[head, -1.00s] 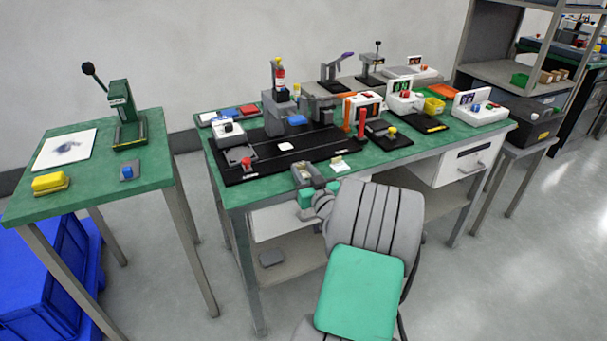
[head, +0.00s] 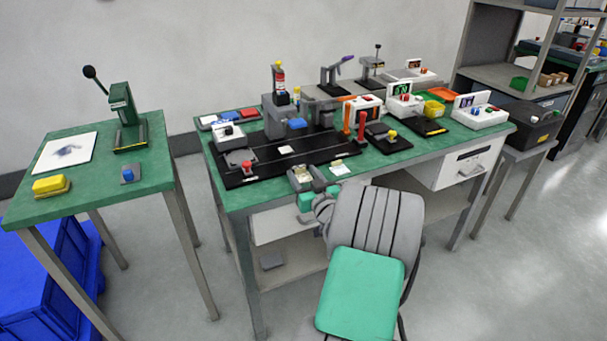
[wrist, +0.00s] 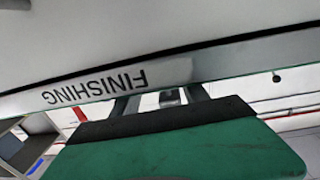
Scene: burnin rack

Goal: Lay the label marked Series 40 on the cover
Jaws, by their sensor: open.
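My gripper (head: 305,178) is at the front edge of the green bench, with its two dark fingers apart. A small pale thing shows between or behind the fingers; I cannot tell whether it lies on the bench. In the wrist view a gap shows between my gripper's fingers (wrist: 165,100). A small cream piece (head: 340,169) lies on the bench just right of my gripper. It may be a label, but no marking can be read. A flat pale plate (head: 285,149) lies on the black fixture behind my gripper. I cannot tell whether it is the cover.
A red post (head: 361,127) and a black base with a yellow knob (head: 392,135) stand right of my gripper. A grey press (head: 277,115) stands behind the fixture. A green side table (head: 90,190) is at left. A FINISHING sign (wrist: 95,89) appears upside down in the wrist view.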

